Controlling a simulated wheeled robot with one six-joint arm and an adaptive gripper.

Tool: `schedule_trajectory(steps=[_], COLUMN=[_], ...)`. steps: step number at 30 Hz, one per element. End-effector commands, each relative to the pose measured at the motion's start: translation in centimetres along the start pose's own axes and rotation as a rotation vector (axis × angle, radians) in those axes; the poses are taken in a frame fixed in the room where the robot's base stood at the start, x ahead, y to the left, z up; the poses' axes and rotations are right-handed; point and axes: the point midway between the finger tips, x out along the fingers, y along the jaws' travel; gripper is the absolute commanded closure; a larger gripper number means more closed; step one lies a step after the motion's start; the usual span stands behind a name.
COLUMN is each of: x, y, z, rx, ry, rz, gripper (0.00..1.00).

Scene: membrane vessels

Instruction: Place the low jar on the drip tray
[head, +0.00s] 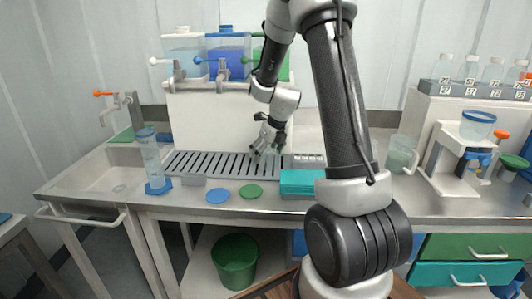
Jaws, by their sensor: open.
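The drip tray (205,164) is a long grey slatted grille on the steel counter, below the taps. My gripper (264,151) points down just above the tray's right half, with its fingers apart. A small pale, clear shape shows by the fingertips; it may be the low jar, but it is too small and covered to be sure. I cannot tell whether it touches the tray. Another short clear vessel with a blue rim (477,124) sits on a white stand (455,160) at the right.
Taps and coloured tanks (228,62) stand behind the tray. Blue (218,196) and green (251,191) discs and a teal box (300,182) lie in front. A clear jug (400,156) is at right.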

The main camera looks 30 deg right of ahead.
Motion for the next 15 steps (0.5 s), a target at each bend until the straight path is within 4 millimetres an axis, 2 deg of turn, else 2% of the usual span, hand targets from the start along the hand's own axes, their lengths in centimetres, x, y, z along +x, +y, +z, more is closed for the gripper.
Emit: schedule_trajectory(steps=[5,10,12,15], x=[-1.8,-5.8,-6.2,-7.3], y=[0.0,-0.1,-0.1,0.0], z=[0.2,0.1,-2.3,-4.8], rx=[-0.001,0.000,0.004,0.004], ry=[-0.004,-0.005,0.000,-0.001], rz=[-0.002,-0.003,-0.001,-0.002], gripper=[0.16,0.16,0.16,0.16])
